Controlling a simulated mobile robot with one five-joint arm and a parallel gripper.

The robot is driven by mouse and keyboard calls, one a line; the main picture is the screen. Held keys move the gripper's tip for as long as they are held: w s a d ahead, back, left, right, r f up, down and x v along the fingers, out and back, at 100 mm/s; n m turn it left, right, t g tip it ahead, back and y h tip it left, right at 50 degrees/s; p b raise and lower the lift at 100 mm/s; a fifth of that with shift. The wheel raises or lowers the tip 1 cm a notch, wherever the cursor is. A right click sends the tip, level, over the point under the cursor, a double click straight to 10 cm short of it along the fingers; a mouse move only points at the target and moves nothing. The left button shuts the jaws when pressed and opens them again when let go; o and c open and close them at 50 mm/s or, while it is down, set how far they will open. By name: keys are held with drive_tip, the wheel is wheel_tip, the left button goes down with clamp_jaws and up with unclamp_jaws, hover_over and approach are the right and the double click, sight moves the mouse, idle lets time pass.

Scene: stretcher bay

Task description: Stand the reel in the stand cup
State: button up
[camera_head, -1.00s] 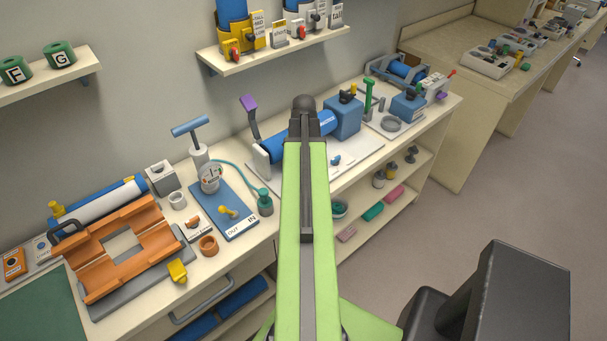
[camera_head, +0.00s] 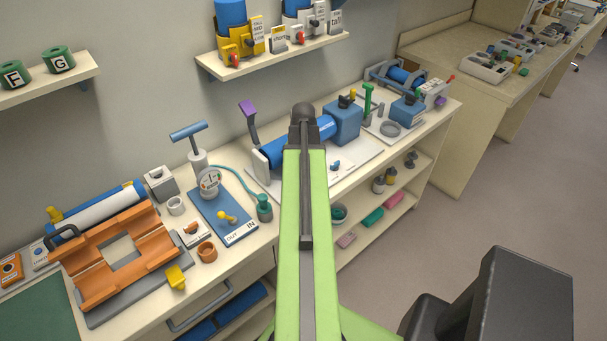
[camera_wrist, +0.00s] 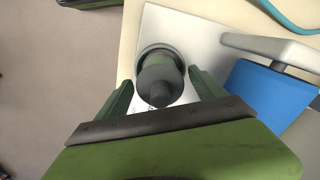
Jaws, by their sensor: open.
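In the wrist view a dark grey and green cylinder, which looks like the reel (camera_wrist: 160,80), is seen end-on from above. It appears upright inside a pale grey round rim, which looks like the stand cup (camera_wrist: 143,52), on a white plate. My gripper (camera_wrist: 161,78) is open, with one green finger on each side of the reel. I cannot tell whether either finger touches it, nor how deep it sits. In the head view my green arm hides the gripper, reel and cup.
In the wrist view a blue cylinder (camera_wrist: 268,95) and a grey bracket (camera_wrist: 270,48) stand close on the right. In the head view the bench holds an orange cradle (camera_head: 118,255), a blue pump board (camera_head: 222,215) and a blue block (camera_head: 343,124). A shelf (camera_head: 280,55) hangs above.

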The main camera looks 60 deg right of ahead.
wheel_tip(320, 180, up, 13)
drive_tip(key=p, duration=1.2)
drive_tip(key=shift+p, duration=0.35)
drive_tip(key=shift+f, duration=0.15)
